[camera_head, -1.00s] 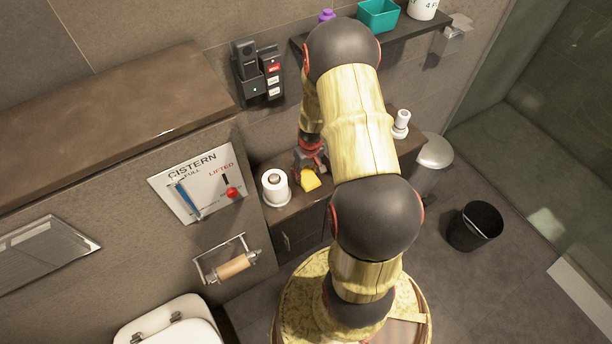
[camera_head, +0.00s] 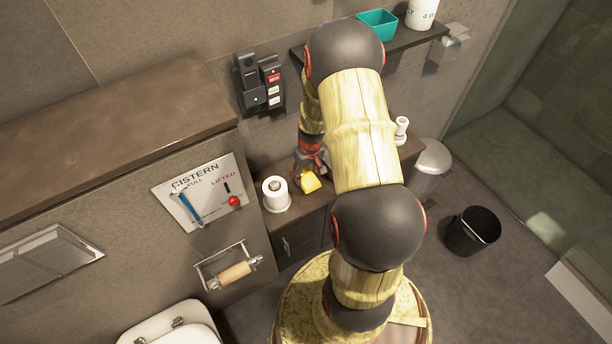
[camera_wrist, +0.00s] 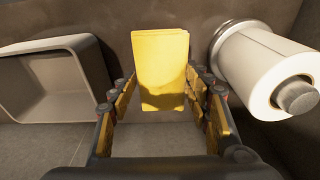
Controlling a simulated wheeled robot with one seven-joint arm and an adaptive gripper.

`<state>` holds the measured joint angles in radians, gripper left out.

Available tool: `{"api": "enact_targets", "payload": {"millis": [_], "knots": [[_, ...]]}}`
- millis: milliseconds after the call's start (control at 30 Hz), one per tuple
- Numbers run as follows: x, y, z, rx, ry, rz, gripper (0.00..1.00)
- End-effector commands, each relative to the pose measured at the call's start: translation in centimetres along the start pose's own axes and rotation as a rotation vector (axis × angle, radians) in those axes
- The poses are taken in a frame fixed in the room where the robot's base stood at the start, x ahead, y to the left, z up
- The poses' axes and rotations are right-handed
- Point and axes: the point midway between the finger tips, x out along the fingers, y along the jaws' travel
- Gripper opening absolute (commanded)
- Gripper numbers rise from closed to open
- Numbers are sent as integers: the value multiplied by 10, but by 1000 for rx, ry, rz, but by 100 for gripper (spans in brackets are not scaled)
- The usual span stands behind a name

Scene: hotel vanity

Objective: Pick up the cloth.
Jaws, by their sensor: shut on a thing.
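The cloth (camera_wrist: 160,62) is a folded yellow piece that stands upright between my fingers in the wrist view. In the head view the cloth (camera_head: 310,182) shows as a small yellow patch above the brown counter, beside a toilet roll. My gripper (camera_wrist: 159,98) is shut on the cloth, with one finger at each side of it. I cannot tell whether the cloth touches the counter.
A toilet roll on a holder (camera_head: 276,193) stands close left of the cloth; it also shows in the wrist view (camera_wrist: 262,70). A pale open container (camera_wrist: 58,80) is at the wrist view's left. A shelf (camera_head: 408,38) with a teal box (camera_head: 378,24) is above. A black bin (camera_head: 473,231) stands on the floor.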

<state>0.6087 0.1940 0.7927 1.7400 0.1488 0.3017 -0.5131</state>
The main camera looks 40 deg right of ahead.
Motion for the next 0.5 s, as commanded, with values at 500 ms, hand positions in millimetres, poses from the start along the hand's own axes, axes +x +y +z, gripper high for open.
{"api": "enact_targets", "payload": {"millis": [500], "knots": [[-95, 0, 97, 4, -2, 0, 21]]}}
